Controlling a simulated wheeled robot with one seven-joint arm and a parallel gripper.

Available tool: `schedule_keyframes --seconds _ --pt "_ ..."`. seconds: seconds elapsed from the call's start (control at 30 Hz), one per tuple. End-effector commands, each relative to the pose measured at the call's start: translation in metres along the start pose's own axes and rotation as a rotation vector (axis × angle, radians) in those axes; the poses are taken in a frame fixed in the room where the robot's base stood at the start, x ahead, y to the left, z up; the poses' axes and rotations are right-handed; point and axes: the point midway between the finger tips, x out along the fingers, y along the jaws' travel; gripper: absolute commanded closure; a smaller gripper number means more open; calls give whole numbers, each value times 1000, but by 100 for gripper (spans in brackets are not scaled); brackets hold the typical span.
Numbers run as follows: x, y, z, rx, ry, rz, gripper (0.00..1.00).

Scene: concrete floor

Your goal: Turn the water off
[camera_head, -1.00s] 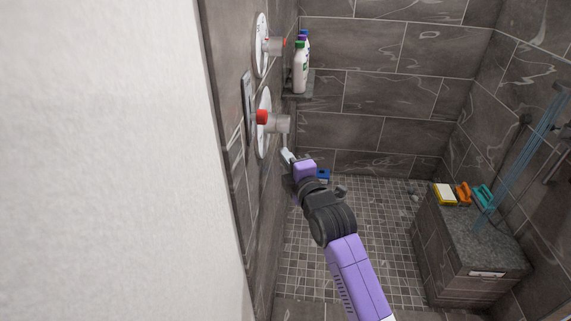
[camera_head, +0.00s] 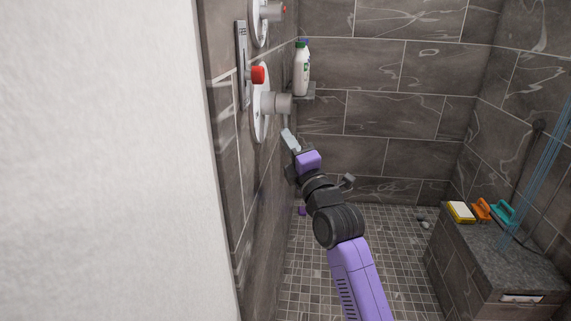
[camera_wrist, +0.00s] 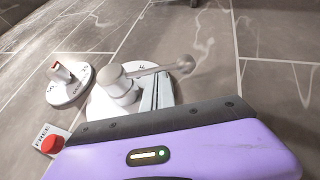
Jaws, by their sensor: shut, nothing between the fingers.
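The lower shower valve (camera_head: 276,104) is a grey knob on a round white plate on the left wall. The wrist view shows the same valve (camera_wrist: 117,82) with a lever (camera_wrist: 160,69) pointing right. The upper valve (camera_head: 270,10) is partly cut off by the top edge; it also shows in the wrist view (camera_wrist: 70,82). Blue water streams (camera_head: 541,180) fall at the right. My gripper (camera_head: 290,139) is shut and empty, just below the lower knob; its pale fingers (camera_wrist: 156,92) are close beside the lever. I cannot tell whether they touch.
A panel with a red button (camera_head: 257,75) is beside the lower valve. Bottles (camera_head: 302,70) stand on a small wall shelf (camera_head: 305,92) just beyond. A stone bench (camera_head: 500,245) with a sponge and brushes is at the right. The tiled floor (camera_head: 390,245) between is mostly clear.

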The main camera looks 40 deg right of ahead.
Motion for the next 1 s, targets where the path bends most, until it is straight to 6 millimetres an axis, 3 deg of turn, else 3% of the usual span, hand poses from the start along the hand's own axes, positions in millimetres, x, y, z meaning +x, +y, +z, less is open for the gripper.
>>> schedule_keyframes --seconds 0.03,0.23,0.57,1.0 --pt "-2 -10 0 -11 -2 21 100" --pt "4 -13 3 -50 -1 90 100" --pt "14 -12 9 -111 -1 197 100" --pt "23 -10 12 -106 1 192 100"
